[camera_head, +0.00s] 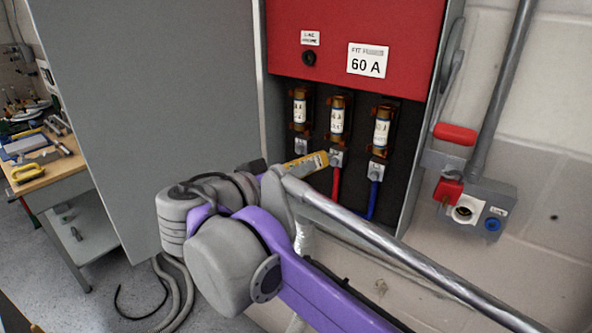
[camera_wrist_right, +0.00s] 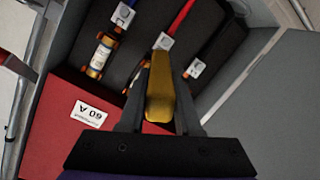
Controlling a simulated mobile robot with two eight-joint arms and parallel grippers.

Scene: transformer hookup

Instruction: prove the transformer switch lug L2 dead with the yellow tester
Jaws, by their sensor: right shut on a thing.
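The yellow tester (camera_head: 307,165) is held in my right gripper (camera_head: 280,170), which is mostly hidden behind my arm. In the right wrist view the tester (camera_wrist_right: 160,100) sits between the two dark fingers of the right gripper (camera_wrist_right: 160,88). Its far end reaches the middle lug (camera_head: 337,158), which has a red cable. That lug also shows in the right wrist view (camera_wrist_right: 163,41). I cannot tell whether the tip touches it. The left lug (camera_head: 301,146) shows no coloured cable; the right lug (camera_head: 376,171) has a blue cable. No lug label is readable. My left gripper is out of view.
Three fuses, the middle one (camera_head: 337,117) among them, stand above the lugs. A red cover (camera_head: 340,45) marked 60 A hangs above. The grey cabinet door (camera_head: 170,110) stands open at left. A red-handled lever (camera_head: 455,133) and a socket box (camera_head: 485,210) are at right. A workbench (camera_head: 50,180) stands far left.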

